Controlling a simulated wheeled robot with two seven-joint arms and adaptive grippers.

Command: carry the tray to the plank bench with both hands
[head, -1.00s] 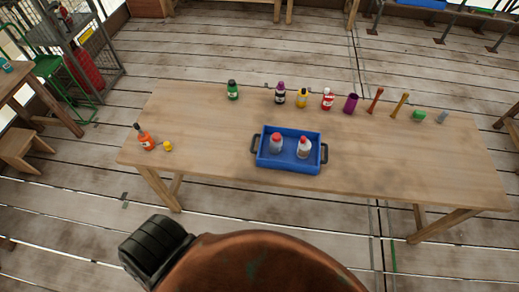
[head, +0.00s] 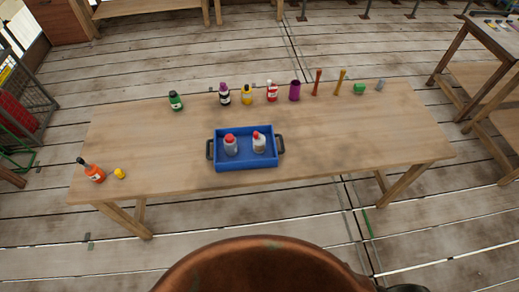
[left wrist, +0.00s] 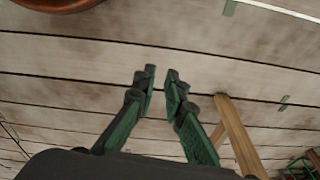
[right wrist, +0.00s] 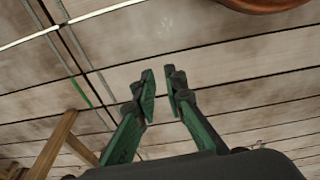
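The blue tray (head: 247,164) stands on the long wooden table (head: 330,170), near its front edge. It has a dark handle on its left end and another on its right end. Two bottles with red caps stand upright in it, a grey one (head: 230,147) and a white one (head: 259,144). My left gripper (left wrist: 160,76) shows only in the left wrist view, over the floor, with an empty gap between its fingertips. My right gripper (right wrist: 160,74) shows only in the right wrist view, likewise parted and empty. Neither touches the tray. I cannot tell which surface is the plank bench.
Several bottles, a purple cup (head: 295,91) and small items line the table's back edge. Another wooden table (head: 458,50) is at the right. Plank floor lies between.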

